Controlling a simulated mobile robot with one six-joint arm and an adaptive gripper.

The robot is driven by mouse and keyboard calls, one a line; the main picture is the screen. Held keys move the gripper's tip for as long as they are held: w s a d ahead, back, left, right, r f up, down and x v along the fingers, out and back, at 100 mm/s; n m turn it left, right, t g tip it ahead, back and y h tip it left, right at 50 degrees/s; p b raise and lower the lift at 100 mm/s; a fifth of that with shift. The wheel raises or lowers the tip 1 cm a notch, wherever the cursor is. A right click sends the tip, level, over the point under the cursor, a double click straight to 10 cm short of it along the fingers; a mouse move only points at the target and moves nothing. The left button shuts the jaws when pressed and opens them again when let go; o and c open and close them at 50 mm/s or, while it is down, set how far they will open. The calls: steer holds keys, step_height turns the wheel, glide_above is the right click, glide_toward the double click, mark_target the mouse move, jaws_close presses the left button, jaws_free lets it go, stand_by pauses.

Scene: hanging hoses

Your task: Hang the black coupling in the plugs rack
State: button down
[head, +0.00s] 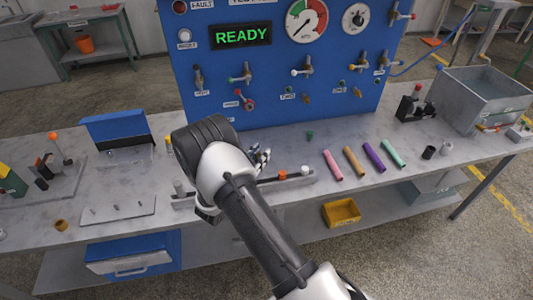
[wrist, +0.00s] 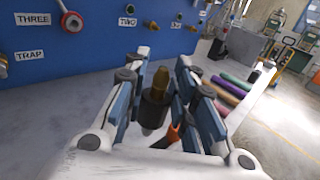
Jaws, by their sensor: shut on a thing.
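My gripper (head: 262,158) is over the bench, close above the grey rail. In the wrist view my gripper (wrist: 158,100) is shut on a black coupling with a brass tip (wrist: 153,108), which stands roughly upright between the fingers. In the head view my own arm and gripper hide the coupling. The grey rail (head: 303,183) looks like the plugs rack; it carries an orange-topped plug (head: 282,175) and a white-topped one (head: 305,170). Its middle is hidden behind my arm. An orange part (wrist: 174,132) shows just beyond the fingers in the wrist view.
The blue panel (head: 290,85) with valves and gauges rises behind the bench. Several coloured tubes (head: 354,162) lie to the right of the rail. A black cup (head: 429,152) and a metal bin (head: 480,98) stand farther right. A small plate with pegs (head: 118,211) is at left.

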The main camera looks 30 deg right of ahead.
steer(key=shift+w+a, duration=0.1)
steer(key=shift+w, duration=0.15)
steer(key=shift+s+f+b, duration=0.1)
steer(key=shift+f+b, duration=2.5)
steer(key=shift+f, duration=0.35)
steer(key=shift+f+b, duration=1.85)
steer(key=shift+b, duration=0.15)
steer(key=c, duration=1.2)
jaws_free()
steer(key=shift+c, duration=0.2)
steer(key=v, duration=1.2)
